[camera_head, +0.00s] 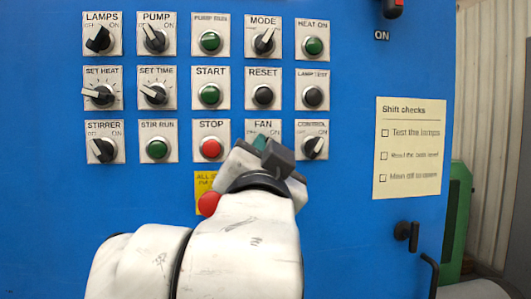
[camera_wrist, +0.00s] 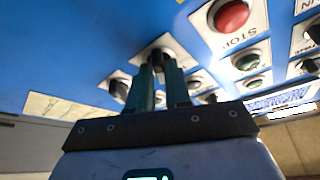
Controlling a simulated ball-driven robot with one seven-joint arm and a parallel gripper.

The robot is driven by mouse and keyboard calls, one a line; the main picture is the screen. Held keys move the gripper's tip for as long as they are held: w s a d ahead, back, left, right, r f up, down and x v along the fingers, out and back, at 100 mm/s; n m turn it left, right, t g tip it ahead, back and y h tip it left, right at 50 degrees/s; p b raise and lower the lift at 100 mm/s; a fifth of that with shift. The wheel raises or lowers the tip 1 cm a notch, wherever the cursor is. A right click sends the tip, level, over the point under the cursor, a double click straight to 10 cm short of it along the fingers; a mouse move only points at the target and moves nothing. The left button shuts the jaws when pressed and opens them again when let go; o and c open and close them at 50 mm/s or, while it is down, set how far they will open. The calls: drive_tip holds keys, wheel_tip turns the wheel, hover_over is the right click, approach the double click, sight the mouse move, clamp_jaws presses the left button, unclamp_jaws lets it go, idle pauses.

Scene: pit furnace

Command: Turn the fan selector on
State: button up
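The fan selector's plate (camera_head: 263,126) shows its FAN label in the bottom row of the blue panel in the head view. My gripper covers its knob there. In the wrist view the dark fan knob (camera_wrist: 157,58) sits on its white plate, at the tips of my green fingers. My gripper (camera_wrist: 159,68) has a narrow gap between its fingers, with the knob between or just beyond the tips. I cannot tell whether they touch it. In the head view my gripper (camera_head: 260,143) is up against the panel. The knob's setting is hidden.
The red STOP button (camera_head: 211,148) is left of the fan selector, and the CONTROL selector (camera_head: 314,146) is close on its right. RESET (camera_head: 263,95) is above. A red button (camera_head: 208,204) on a yellow plate sits below left, beside my wrist.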

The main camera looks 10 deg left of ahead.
drive_tip(key=o, duration=0.3)
drive_tip(key=shift+o, duration=0.2)
drive_tip(key=b+v, duration=0.1)
drive_tip(key=v, duration=0.9)
drive_tip(key=shift+s, duration=0.4)
drive_tip(key=shift+f, duration=0.1)
